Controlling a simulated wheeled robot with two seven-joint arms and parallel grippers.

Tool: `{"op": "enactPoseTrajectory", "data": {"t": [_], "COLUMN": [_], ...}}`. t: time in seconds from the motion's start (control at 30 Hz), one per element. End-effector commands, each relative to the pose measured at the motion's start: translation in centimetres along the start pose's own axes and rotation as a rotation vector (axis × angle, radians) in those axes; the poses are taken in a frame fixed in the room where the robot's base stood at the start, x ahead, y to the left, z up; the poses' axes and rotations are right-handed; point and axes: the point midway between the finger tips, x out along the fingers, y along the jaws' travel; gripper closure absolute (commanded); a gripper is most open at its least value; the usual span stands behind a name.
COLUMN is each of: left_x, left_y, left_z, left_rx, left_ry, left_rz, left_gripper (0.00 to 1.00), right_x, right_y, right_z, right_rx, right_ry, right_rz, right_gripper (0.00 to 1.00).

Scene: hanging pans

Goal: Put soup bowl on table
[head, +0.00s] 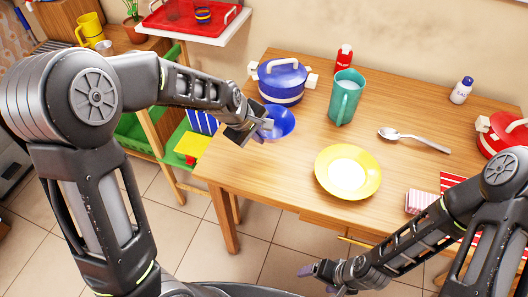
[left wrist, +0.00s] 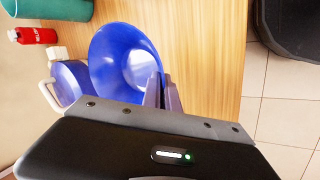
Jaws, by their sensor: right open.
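The blue soup bowl (head: 281,121) is at the left part of the wooden table (head: 300,165), in front of the blue pot. I cannot tell whether its base touches the tabletop. My left gripper (head: 266,127) is at the bowl's near left rim. In the left wrist view, the blue bowl (left wrist: 122,62) fills the middle, and the fingers (left wrist: 164,92) are close together on its rim, hiding part of the edge. My right gripper (head: 312,270) is open and empty, low in front of the table.
A blue lidded pot (head: 281,82), teal pitcher (head: 345,98), yellow plate (head: 348,172), spoon (head: 412,139), red bottle (head: 344,58) and white bottle (head: 461,91) stand on the table. A red pot (head: 503,135) is at right. Bare wood lies left of the plate.

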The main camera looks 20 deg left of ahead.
Motion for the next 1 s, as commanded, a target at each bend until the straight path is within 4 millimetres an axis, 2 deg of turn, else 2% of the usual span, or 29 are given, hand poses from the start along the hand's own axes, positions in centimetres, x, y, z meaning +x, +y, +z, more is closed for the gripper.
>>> {"op": "enactPoseTrajectory", "data": {"t": [0.1, 0.2, 0.57, 0.8, 1.0], "left_x": [2.1, 3.2, 3.6, 6.2, 6.8], "left_y": [-1.2, -1.6, -1.8, -3.3, -3.4], "left_z": [0.0, -0.1, 0.0, -0.1, 0.0], "left_rx": [-0.001, -0.001, 0.001, -0.002, 0.001], "left_ry": [-0.001, 0.000, 0.000, 0.000, 0.000], "left_rz": [-0.003, -0.001, 0.001, -0.002, 0.002], "left_gripper": [1.00, 1.00, 1.00, 1.00, 1.00], "right_x": [0.3, 0.3, 0.3, 0.5, 0.5], "right_y": [0.1, 0.1, 0.1, 0.2, 0.2], "right_z": [0.0, 0.0, 0.0, 0.0, 0.0], "right_rx": [0.000, 0.000, 0.000, 0.000, 0.000], "right_ry": [0.000, 0.000, 0.000, 0.000, 0.000], "right_rz": [0.000, 0.000, 0.000, 0.000, 0.000], "right_gripper": [0.19, 0.19, 0.19, 0.19, 0.19]}}
